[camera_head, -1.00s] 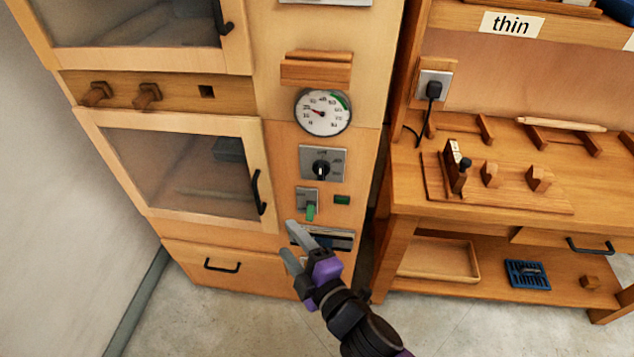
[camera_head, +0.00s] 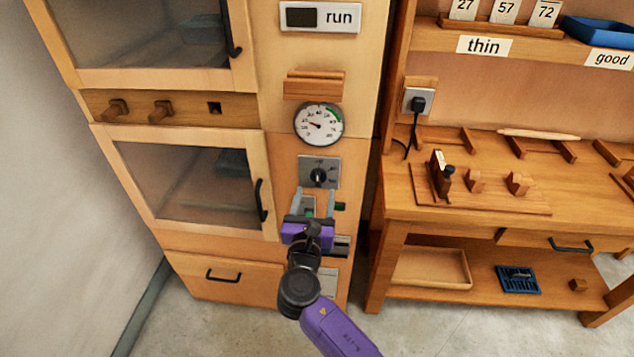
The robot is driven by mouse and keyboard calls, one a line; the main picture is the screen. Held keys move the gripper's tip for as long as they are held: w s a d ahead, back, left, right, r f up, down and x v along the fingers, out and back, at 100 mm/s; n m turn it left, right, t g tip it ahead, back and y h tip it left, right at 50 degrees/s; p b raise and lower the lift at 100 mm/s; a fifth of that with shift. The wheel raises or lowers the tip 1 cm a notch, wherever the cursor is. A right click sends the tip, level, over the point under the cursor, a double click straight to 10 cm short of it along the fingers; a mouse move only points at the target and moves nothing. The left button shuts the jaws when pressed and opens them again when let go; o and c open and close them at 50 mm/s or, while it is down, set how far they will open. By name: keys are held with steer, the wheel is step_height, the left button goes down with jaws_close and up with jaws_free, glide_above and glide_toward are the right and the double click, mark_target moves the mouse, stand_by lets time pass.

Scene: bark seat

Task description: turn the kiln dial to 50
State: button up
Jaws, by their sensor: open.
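The kiln dial (camera_head: 318,177) is a black knob on a grey plate (camera_head: 333,169) on the kiln's front panel. The marks around it are too small to read. The gripper body hides the lower part of the switch.
A round gauge (camera_head: 318,124) sits above the dial under a wooden ledge (camera_head: 315,85). A kiln door with a black handle (camera_head: 261,201) is to the left. A workbench (camera_head: 470,190) stands to the right.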

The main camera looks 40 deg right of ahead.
mark_target(318, 180)
steer(key=x, duration=0.6)
steer(key=shift+c, duration=0.2)
jaws_close()
